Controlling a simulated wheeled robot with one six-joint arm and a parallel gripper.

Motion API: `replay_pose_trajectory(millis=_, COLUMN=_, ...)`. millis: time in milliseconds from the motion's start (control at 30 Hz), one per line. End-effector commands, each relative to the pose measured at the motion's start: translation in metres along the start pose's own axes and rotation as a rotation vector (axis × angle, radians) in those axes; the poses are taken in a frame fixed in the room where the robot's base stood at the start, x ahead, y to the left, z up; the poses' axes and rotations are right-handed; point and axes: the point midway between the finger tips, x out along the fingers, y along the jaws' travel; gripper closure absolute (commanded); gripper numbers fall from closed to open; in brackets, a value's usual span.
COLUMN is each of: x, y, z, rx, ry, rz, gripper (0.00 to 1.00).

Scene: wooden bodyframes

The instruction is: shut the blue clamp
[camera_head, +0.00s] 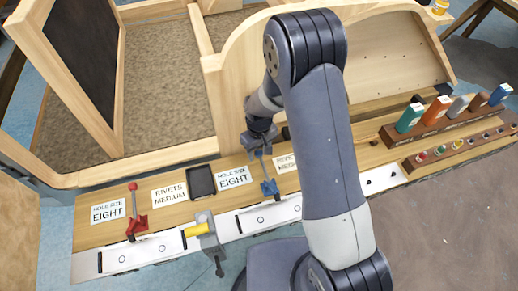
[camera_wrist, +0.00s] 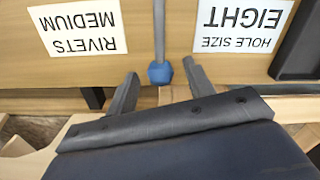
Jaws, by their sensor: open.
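The blue clamp (camera_head: 269,188) sits on the front edge of the bench, its lever standing up. The lever's blue tip (camera_wrist: 160,74) and grey rod (camera_wrist: 159,30) show in the wrist view. My gripper (camera_head: 262,150) is open at the top of this lever. In the wrist view its two dark fingers (camera_wrist: 161,72) stand on either side of the blue tip, with gaps visible on both sides. I cannot tell exactly how deep the tip lies between them. My arm hides part of the bench to the right of the clamp.
A red clamp (camera_head: 136,222) with a raised lever stands at left. A black tray (camera_head: 201,181) lies behind. Bottles (camera_head: 410,118) stand in a rack at right. A wooden frame (camera_head: 228,110) rises behind my gripper.

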Motion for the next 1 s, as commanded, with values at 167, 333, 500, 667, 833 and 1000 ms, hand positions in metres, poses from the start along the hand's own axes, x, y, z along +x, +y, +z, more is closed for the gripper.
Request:
replay_pose_trajectory(millis=167, x=0.0043, y=0.0001, z=-0.0003, rx=0.0, ry=0.001, rz=0.0, gripper=0.5)
replay_pose_trajectory(millis=333, x=0.0044, y=0.0001, z=-0.0004, rx=0.0, ry=0.002, rz=0.0, gripper=0.5)
replay_pose_trajectory(millis=500, x=0.0042, y=0.0001, z=-0.0004, rx=0.0, ry=0.001, rz=0.0, gripper=0.62)
replay_pose_trajectory(millis=667, x=0.0041, y=0.0001, z=-0.0004, rx=0.0, ry=0.001, rz=0.0, gripper=0.75)
replay_pose_trajectory(millis=833, x=0.0041, y=0.0001, z=-0.0003, rx=0.0, ry=0.001, rz=0.0, gripper=0.89)
replay_pose_trajectory(millis=1000, x=0.004, y=0.0001, z=-0.0003, rx=0.0, ry=0.001, rz=0.0, gripper=1.0)
